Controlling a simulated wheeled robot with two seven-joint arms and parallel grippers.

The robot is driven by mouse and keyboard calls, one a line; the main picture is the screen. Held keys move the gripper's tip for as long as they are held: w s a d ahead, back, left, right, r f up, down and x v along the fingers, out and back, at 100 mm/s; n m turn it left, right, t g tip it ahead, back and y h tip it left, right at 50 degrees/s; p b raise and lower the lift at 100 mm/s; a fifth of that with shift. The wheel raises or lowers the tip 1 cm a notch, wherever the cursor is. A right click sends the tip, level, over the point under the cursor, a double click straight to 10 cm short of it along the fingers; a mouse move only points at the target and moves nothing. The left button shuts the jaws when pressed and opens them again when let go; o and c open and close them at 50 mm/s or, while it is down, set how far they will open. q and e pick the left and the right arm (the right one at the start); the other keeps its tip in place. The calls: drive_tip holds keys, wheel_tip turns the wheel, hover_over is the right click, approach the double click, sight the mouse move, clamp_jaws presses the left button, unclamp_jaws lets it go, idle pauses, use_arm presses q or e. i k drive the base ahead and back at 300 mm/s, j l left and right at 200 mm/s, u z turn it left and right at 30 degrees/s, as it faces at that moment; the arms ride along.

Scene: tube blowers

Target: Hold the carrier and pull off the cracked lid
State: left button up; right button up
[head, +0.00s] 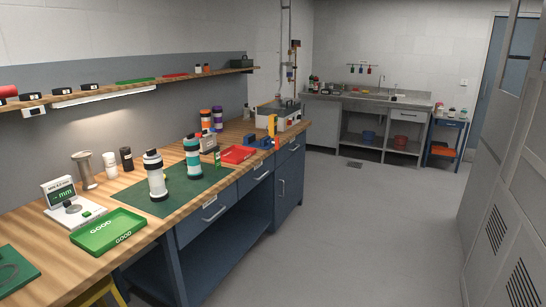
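Two tube carriers stand upright on the dark green mat (170,200) on the workbench. The nearer is a white carrier (157,184) with a dark lid (152,156). The other is a teal and white carrier (193,160), a little farther back and to the right, also with a dark top (191,139). Both are too small for me to tell whether either lid is cracked. Neither of my grippers is in view, and nothing touches the carriers.
A green GOOD tray (108,236) and a measuring device (66,205) stand on the left. A red tray (237,155) lies beyond the mat. A grey metal cylinder (84,170) stands behind. A shelf (110,96) runs above the bench. The floor (350,230) right of the bench is clear.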

sight(190, 138)
drive_tip(key=i+l, duration=0.1)
drive_tip(key=i, duration=1.55)
drive_tip(key=j+u, duration=0.05)
drive_tip(key=j, duration=0.05)
